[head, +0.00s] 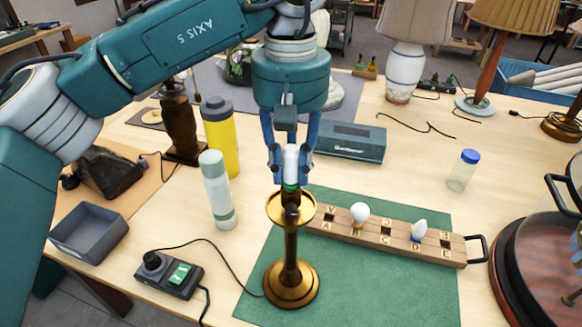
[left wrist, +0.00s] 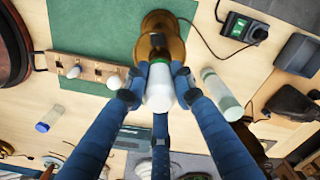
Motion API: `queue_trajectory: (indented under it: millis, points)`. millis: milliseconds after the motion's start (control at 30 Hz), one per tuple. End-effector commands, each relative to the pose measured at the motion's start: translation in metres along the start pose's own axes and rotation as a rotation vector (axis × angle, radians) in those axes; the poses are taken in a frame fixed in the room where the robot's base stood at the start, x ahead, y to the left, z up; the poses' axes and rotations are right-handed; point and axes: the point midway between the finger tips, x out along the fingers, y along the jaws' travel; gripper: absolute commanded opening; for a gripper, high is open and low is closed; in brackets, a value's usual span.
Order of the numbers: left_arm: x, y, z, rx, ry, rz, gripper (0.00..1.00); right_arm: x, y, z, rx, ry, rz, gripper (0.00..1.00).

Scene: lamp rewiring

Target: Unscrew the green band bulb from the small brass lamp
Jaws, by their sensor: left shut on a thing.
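The small brass lamp (head: 291,262) stands upright on the front left of the green mat (head: 390,285). The white bulb with a green band (head: 290,187) is at the lamp's top, above its brass cup. My left gripper (head: 290,172) comes down from above and is shut on this bulb. In the left wrist view, the fingers (left wrist: 159,88) close around the white bulb (left wrist: 159,98), and the lamp (left wrist: 160,30) is beyond it. Whether the bulb's base is still in the socket is hidden. My right gripper is not in view.
A wooden bulb rack (head: 390,236) with two white bulbs lies right of the lamp. A black dimmer box (head: 169,273) with a cable, a pale bottle (head: 217,190) and a yellow flask (head: 221,135) stand to the left. A round tray (head: 535,265) is at right.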

Motion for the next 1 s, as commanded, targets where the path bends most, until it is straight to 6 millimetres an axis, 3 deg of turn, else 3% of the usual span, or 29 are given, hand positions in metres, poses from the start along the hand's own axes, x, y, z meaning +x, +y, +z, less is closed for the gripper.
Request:
queue_trajectory:
  millis: [200,633,1000]
  points:
    - [0.001,0.0,0.0,-0.273,0.0,0.001,0.02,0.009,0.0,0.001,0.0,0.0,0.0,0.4]
    - [0.001,0.0,0.0,-0.373,0.001,0.001,0.01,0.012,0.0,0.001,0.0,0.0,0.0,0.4]
    - [0.0,-0.001,0.0,-0.936,0.0,0.002,0.01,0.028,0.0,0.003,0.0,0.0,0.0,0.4]
